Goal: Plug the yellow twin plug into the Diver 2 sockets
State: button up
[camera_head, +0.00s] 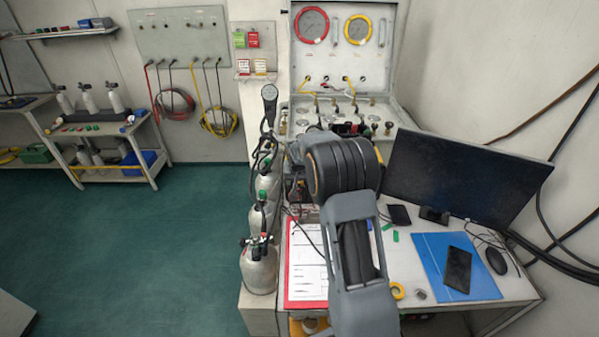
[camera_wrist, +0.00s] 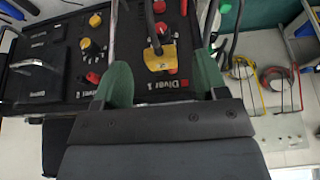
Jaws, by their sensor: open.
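The yellow twin plug (camera_wrist: 158,60) shows in the wrist view at the block marked Diver 1 (camera_wrist: 152,86), with a grey cable running up from it. Whether it is seated there I cannot tell. My gripper (camera_wrist: 163,66) is open; its green fingers stand left and right of the plug, with visible gaps. The Diver 2 label (camera_wrist: 73,99) is on the black panel to the left, with yellow and red fittings near it. The Diver 2 sockets are not clearly visible. In the head view my arm hides the gripper and plug.
A red knob (camera_wrist: 165,29) stands just beyond the plug. A metal handle (camera_wrist: 36,65) rises from the panel at left. In the head view, a monitor (camera_head: 460,180) stands right of my arm and gas cylinders (camera_head: 259,268) stand left.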

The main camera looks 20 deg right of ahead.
jog(key=shift+w+d+f, duration=0.1)
jog(key=shift+w+f, duration=0.1)
jog(key=shift+f, duration=0.5)
jog(key=shift+c, duration=0.3)
jog(key=c, duration=1)
jog(key=shift+c, duration=0.2)
jog(key=shift+s, duration=0.1)
jog(key=shift+s+a+b, duration=0.35)
jog(key=shift+s+b, duration=0.1)
jog(key=shift+s, duration=0.3)
jog(key=shift+s+a+b, duration=0.3)
jog(key=shift+s+b, duration=0.1)
jog(key=shift+s, duration=0.3)
